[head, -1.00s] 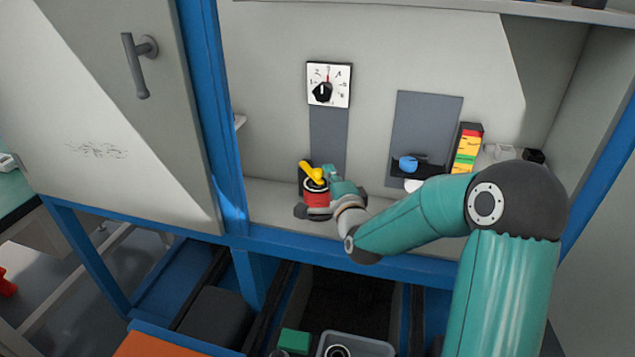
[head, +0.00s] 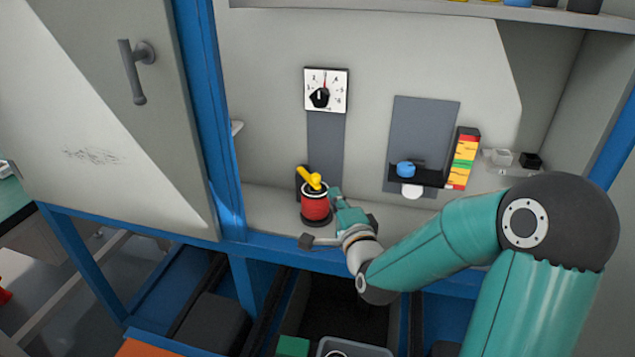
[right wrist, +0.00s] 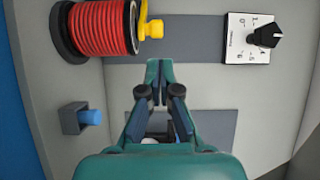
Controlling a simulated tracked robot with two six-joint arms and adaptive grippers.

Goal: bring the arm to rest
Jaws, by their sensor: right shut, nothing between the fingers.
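My right arm comes in from the right in the head view. Its gripper (head: 335,194) is just right of the red cable spool (head: 315,203) and appears apart from it. In the right wrist view the fingers (right wrist: 158,66) are together with nothing between them. The spool (right wrist: 98,28) shows there at the upper left, beyond the fingertips. A yellow handle (head: 312,179) sits at the top of the spool and also shows in the wrist view (right wrist: 148,26). My left gripper is not in view.
A dial (head: 325,90) is on the back wall above the spool. A blue part (head: 406,169) and a coloured stack light (head: 464,158) are further right. A blue frame beam (head: 290,255) runs along the cabinet's front edge. A grey bin (head: 355,346) stands below.

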